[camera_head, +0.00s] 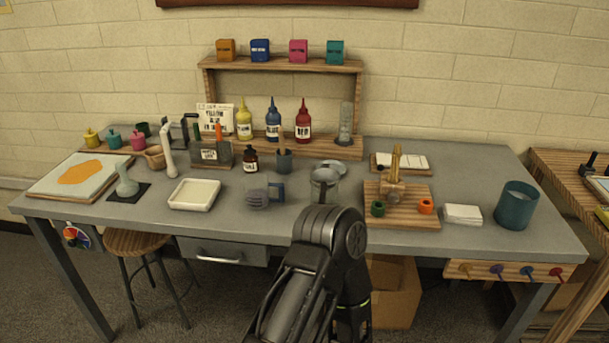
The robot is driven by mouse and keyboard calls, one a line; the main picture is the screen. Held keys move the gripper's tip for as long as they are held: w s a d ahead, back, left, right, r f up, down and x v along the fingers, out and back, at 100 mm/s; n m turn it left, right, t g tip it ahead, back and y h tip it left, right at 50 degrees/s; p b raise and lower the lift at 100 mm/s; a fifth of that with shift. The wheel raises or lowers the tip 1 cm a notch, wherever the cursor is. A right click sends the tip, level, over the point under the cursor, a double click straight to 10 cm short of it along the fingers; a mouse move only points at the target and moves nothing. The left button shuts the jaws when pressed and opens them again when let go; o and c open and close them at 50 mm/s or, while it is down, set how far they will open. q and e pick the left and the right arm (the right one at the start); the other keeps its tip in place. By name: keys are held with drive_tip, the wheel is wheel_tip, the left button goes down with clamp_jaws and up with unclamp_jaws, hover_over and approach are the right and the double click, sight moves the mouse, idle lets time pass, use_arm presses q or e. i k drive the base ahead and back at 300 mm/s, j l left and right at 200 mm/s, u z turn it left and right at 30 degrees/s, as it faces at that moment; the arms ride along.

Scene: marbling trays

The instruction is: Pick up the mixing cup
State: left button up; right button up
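A grey, see-through cup with a dark handle on its right (258,193) stands on the front middle of the grey table; it looks like the mixing cup, though no label shows. A clear glass vessel (325,183) stands to its right, partly behind my arm. A dark cup (284,161) holding a stick stands behind them. One of my black arms rises from the bottom centre, its bent joint in front of the table edge near the glass vessel. I see no fingertips of either gripper, and nothing is seen held.
A white tray (194,194) lies left of the handled cup. A wooden board (402,206) with small coloured pots and a white stack (463,214) are to the right. A teal bucket (515,207) stands at the right end. Bottles line the back shelf. A stool (137,241) stands below.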

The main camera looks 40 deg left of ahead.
sight(256, 185)
drive_tip(key=u, duration=1.8)
